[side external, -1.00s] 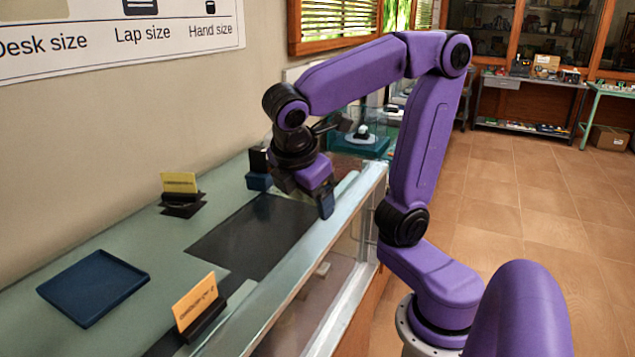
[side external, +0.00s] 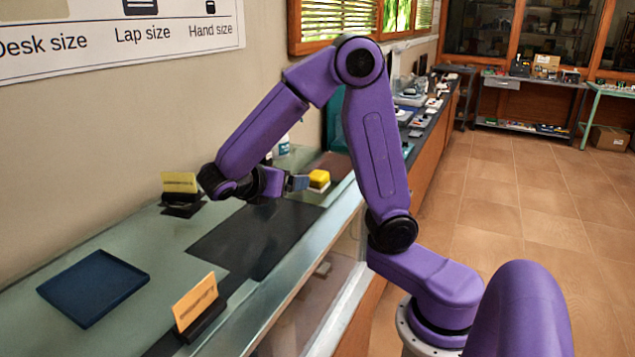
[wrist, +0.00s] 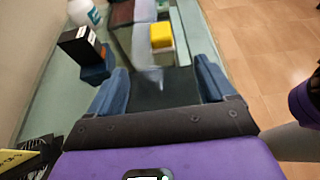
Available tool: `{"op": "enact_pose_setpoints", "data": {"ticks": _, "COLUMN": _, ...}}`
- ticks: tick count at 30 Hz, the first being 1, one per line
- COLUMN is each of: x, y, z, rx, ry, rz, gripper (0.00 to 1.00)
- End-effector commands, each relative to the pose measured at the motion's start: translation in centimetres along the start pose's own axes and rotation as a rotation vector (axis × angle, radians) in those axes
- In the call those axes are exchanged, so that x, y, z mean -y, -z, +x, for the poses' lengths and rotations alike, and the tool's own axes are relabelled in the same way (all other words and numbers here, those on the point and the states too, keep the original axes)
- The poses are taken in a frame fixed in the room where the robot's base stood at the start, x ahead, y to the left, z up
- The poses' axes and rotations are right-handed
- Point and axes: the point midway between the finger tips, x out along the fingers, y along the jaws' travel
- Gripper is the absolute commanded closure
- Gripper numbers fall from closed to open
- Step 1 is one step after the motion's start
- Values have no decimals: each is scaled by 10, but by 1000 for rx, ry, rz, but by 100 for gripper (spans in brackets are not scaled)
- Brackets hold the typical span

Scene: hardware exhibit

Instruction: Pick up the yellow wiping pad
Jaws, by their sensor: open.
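The yellow wiping pad (side external: 319,178) is a small block with a yellow top and a pale lower part. It sits on the counter beyond the far end of the dark mat (side external: 255,237). In the wrist view the pad (wrist: 161,36) is ahead of the fingers, in line with the gap between them. My gripper (side external: 298,183) is tipped nearly level and points toward the pad; from the side its tips look close to it. In the wrist view my gripper (wrist: 163,85) has its two blue fingers wide apart, with nothing between them but the view of the dark mat.
A black box on a blue stand (wrist: 93,68) is left of the pad, with a white bottle (wrist: 84,12) behind. A yellow card (side external: 180,182) and an orange card (side external: 195,303) stand in holders. A blue tray (side external: 93,287) lies near left. The dark mat is bare.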

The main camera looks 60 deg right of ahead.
Motion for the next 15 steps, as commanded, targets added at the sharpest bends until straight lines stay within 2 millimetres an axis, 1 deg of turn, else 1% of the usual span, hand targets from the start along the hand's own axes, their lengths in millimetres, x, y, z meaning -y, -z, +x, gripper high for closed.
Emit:
{"op": "enact_pose_setpoints", "data": {"ticks": 1, "x": 0, "y": 4, "z": 2, "rx": 0, "ry": 1, "rz": -2, "gripper": 17}}
{"op": "enact_pose_setpoints", "data": {"ticks": 5, "x": 1, "y": 8, "z": 9, "rx": 0, "ry": 2, "rz": 1, "gripper": 17}}
{"op": "enact_pose_setpoints", "data": {"ticks": 7, "x": 1, "y": 8, "z": 18, "rx": -1, "ry": 3, "rz": 2, "gripper": 17}}
{"op": "enact_pose_setpoints", "data": {"ticks": 15, "x": 2, "y": 7, "z": 68, "rx": -1, "ry": 6, "rz": 2, "gripper": 17}}
